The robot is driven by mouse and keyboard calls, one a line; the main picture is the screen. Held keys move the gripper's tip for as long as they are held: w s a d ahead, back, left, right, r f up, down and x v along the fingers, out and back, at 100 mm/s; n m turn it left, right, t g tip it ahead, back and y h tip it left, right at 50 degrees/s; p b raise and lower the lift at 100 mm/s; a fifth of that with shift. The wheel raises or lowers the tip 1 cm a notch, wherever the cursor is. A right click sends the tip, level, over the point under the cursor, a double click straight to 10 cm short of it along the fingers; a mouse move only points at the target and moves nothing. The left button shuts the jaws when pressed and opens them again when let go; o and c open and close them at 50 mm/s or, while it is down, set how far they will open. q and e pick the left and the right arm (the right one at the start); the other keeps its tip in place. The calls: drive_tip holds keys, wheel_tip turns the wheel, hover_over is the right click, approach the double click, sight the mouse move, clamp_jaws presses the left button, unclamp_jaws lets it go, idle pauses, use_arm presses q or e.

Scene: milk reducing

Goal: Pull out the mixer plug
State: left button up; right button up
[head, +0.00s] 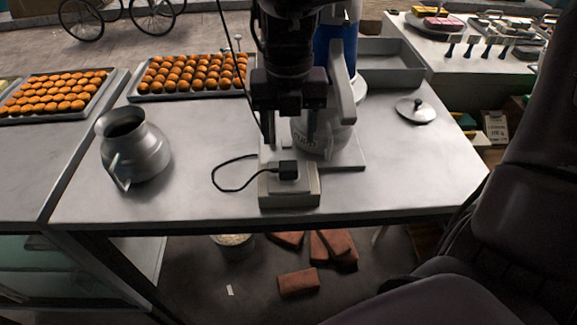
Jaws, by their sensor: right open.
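The black mixer plug (288,170) sits in the top of a pale socket box (290,198) near the table's front edge. A black cord (232,190) loops left from it. My right gripper (290,128) is above and behind the plug, fingers pointing down, open and apart from the plug. It partly hides the mixer (340,108), a white and blue machine with a metal bowl (325,142). My left gripper is not in view.
A metal jug (135,148) stands at left on the steel table (210,150). Trays of orange sweets (190,75) are at the back left. A lid (415,111) lies at right. An empty metal tray (385,68) is behind. Bricks (298,283) lie on the floor.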

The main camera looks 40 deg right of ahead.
sight(285, 166)
drive_tip(key=shift+w+f, duration=0.15)
drive_tip(key=shift+f, duration=0.25)
wheel_tip(285, 166, down, 8)
drive_tip(key=b, duration=0.6)
drive_tip(key=shift+w+d+r+b, duration=0.1)
drive_tip(key=shift+r+b, duration=0.15)
drive_tip(key=shift+b, duration=0.05)
drive_tip(key=shift+f+b, duration=0.35)
drive_tip(key=shift+f, duration=0.1)
drive_tip(key=shift+a+f, duration=0.15)
drive_tip(key=shift+a, duration=0.15)
idle(0.3)
